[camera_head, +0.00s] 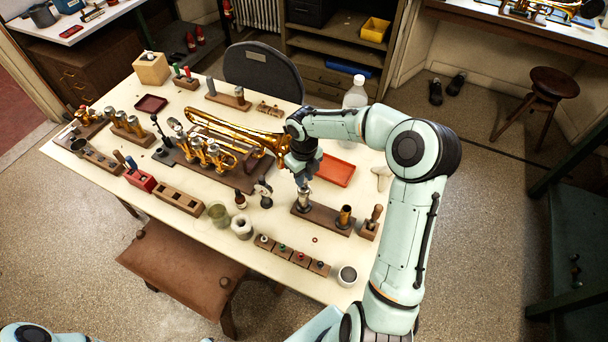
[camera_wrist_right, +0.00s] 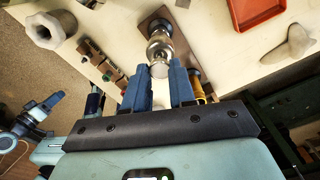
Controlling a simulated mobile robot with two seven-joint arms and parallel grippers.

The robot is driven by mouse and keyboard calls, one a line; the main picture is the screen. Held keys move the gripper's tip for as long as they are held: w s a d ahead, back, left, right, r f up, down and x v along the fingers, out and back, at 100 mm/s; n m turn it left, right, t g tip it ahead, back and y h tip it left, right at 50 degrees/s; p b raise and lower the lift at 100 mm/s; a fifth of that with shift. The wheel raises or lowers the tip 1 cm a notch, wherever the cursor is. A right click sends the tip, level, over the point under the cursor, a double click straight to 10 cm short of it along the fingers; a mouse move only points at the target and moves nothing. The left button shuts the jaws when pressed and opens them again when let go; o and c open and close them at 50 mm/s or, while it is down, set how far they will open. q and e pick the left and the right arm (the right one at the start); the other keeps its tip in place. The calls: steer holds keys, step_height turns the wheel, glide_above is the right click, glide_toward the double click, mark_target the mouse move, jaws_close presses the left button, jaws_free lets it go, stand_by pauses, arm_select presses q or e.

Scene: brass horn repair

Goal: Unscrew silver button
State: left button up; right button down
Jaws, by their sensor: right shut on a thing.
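My right gripper (camera_head: 304,180) comes down from above at the stand on the right part of the table. It is shut on the silver button (camera_wrist_right: 159,70), a round, shiny cap between its blue fingertips in the right wrist view. The button sits on top of a silver valve (camera_head: 304,200), which stands upright in a long wooden block (camera_head: 325,217). The fingers hide part of the button in the head view. My left gripper (camera_wrist_right: 45,105) shows small at the left of the right wrist view, off the table; its jaws are too small to read.
A brass valve (camera_head: 345,215) stands in the same block. A red tray (camera_head: 335,171) lies behind it, and a brass horn (camera_head: 235,130) lies to the left. A clear bottle (camera_head: 355,95) stands at the back.

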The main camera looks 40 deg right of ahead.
steer(key=shift+d+n, duration=0.1)
steer(key=shift+n, duration=0.6)
steer(key=shift+r, duration=3.25)
